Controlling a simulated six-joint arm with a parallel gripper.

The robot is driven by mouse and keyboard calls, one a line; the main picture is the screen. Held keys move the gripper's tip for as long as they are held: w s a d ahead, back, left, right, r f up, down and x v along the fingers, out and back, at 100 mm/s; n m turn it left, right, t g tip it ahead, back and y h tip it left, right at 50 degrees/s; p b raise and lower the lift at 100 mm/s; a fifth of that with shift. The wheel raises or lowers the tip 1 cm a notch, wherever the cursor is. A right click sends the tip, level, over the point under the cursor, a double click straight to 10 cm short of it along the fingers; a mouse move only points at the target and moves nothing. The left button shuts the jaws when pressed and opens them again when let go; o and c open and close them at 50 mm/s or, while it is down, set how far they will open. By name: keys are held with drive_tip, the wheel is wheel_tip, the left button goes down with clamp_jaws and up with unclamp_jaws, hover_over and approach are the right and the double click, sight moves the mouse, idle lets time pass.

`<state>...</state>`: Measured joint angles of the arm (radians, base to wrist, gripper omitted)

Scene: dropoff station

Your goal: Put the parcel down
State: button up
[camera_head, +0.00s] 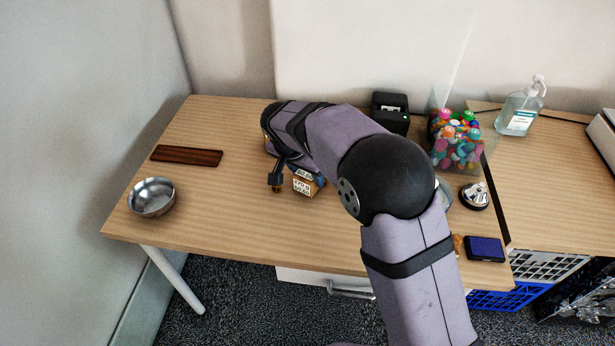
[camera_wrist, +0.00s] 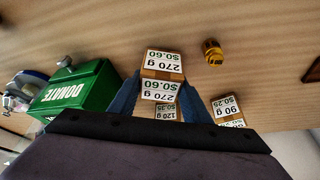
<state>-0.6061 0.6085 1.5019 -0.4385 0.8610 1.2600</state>
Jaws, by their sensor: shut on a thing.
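The parcel is a small cardboard box with white labels reading 270 g and $0.60. It shows in the wrist view (camera_wrist: 162,75) and, just past my forearm, in the head view (camera_head: 305,184). My gripper (camera_wrist: 158,98) is shut on it, with a blue finger on each side. I cannot tell whether its underside touches the table. A box labelled 120 g (camera_wrist: 165,112) shows partly behind it. A parcel labelled 90 g (camera_wrist: 228,108) is apart, to the right in the wrist view. My arm hides much of this area in the head view.
A small amber object (camera_wrist: 213,54) stands near the parcel. A green DONATE box (camera_wrist: 75,90) is left in the wrist view. A steel bowl (camera_head: 151,198) and dark wooden strip (camera_head: 186,155) lie left on the table (camera_head: 230,235). The front middle is clear.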

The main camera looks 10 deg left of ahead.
wheel_tip(320, 180, up, 10)
drive_tip(key=shift+w+r, duration=0.1)
wheel_tip(320, 180, up, 5)
drive_tip(key=p, duration=0.1)
drive_tip(key=w+d+n+y+p, duration=0.2)
drive_tip(key=w+d+n+p, duration=0.45)
drive_tip(key=w+d, duration=0.9)
drive_tip(key=shift+m+t, duration=0.3)
drive_tip(key=shift+m, duration=0.65)
drive_tip(key=shift+s+d+f+p, duration=0.1)
drive_tip(key=shift+f+p, duration=0.35)
drive_tip(key=shift+f, duration=2.2)
drive_tip(key=shift+s+d+f+p, duration=0.1)
drive_tip(key=shift+f+p, duration=0.4)
drive_tip(key=shift+f, duration=2.1)
drive_tip(key=shift+s+d+f+p, duration=0.1)
drive_tip(key=shift+f+p, duration=0.35)
drive_tip(key=shift+f, duration=2.2)
drive_tip(key=shift+f, duration=0.15)
drive_tip(key=o, duration=1.3)
drive_tip(key=shift+o, duration=0.2)
